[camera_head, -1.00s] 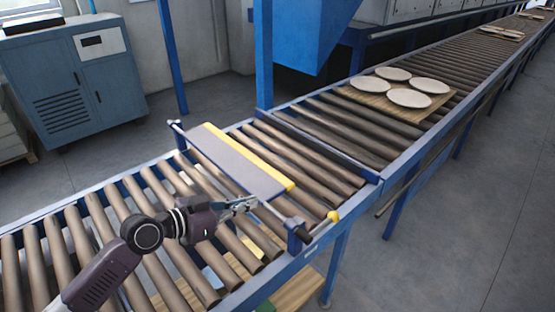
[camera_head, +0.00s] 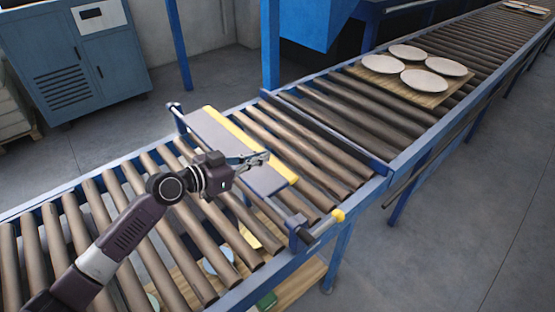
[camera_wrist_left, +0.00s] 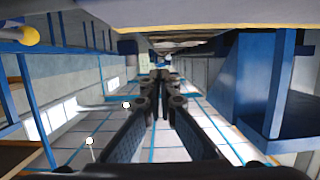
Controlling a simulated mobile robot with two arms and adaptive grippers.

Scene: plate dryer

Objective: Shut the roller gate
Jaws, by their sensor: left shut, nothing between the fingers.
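The roller gate (camera_head: 228,145) is a grey panel with a yellow far edge, lying across the conveyor. A bar with a yellow knob (camera_head: 337,215) sits at its near right side, beside the blue frame; the knob also shows at the left of the left wrist view (camera_wrist_left: 28,36). My left gripper (camera_head: 262,159) is shut and empty, in front of the gate's right half and hiding part of it. Whether it touches the panel cannot be told. In the left wrist view its fingers (camera_wrist_left: 161,80) are together. My right gripper is out of view.
A wooden board (camera_head: 445,98) with several pale plates (camera_head: 423,80) rests on the rollers beyond the gate. A blue post (camera_head: 270,45) and blue machine housing (camera_head: 305,22) stand behind the conveyor. A blue cabinet (camera_head: 75,60) stands at the back left.

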